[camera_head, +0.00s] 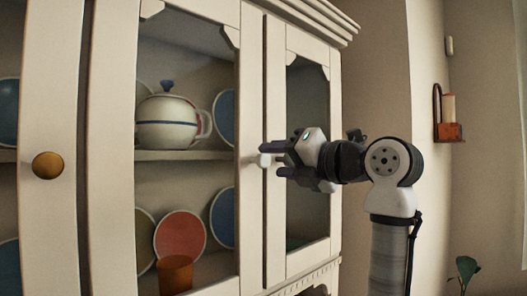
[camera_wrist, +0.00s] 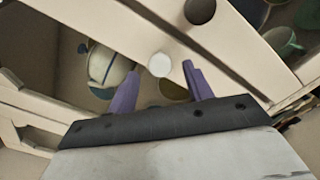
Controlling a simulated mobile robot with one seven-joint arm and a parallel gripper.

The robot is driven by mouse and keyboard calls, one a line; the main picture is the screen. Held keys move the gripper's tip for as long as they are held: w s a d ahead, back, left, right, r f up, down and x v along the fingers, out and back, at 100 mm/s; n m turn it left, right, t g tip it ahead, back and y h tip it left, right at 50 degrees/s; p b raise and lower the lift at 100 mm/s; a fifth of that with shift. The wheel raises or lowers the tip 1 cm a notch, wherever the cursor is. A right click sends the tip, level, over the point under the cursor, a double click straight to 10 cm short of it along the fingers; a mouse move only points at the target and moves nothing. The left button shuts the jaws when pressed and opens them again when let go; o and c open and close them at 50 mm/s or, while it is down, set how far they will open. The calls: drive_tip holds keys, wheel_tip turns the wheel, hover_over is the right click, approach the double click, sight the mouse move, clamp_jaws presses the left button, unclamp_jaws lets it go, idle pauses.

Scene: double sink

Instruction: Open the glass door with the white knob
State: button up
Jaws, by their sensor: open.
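The white knob (camera_head: 263,160) sits on the right stile of a cream-framed glass door (camera_head: 112,150), which looks closed. In the wrist view the white knob (camera_wrist: 159,65) shows as a pale disc between the two purple fingertips. My gripper (camera_head: 271,160) reaches in from the right at the knob's height, with its jaws open. Its fingers (camera_wrist: 160,72) lie on either side of the knob in the wrist view, with a visible gap on each side. I cannot tell how deep the knob is between them.
A brass-brown knob (camera_head: 47,165) is on the door to the left; a brown knob (camera_wrist: 199,10) shows in the wrist view. Behind the glass are a white teapot (camera_head: 167,121), plates and an orange cup (camera_head: 175,274). A wall sconce (camera_head: 448,118) hangs at the right.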

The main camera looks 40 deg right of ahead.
sight(266, 160)
drive_tip(key=shift+w+a+p, duration=0.15)
drive_tip(key=shift+w+p, duration=0.45)
drive_tip(key=shift+w, duration=1.65)
clamp_jaws()
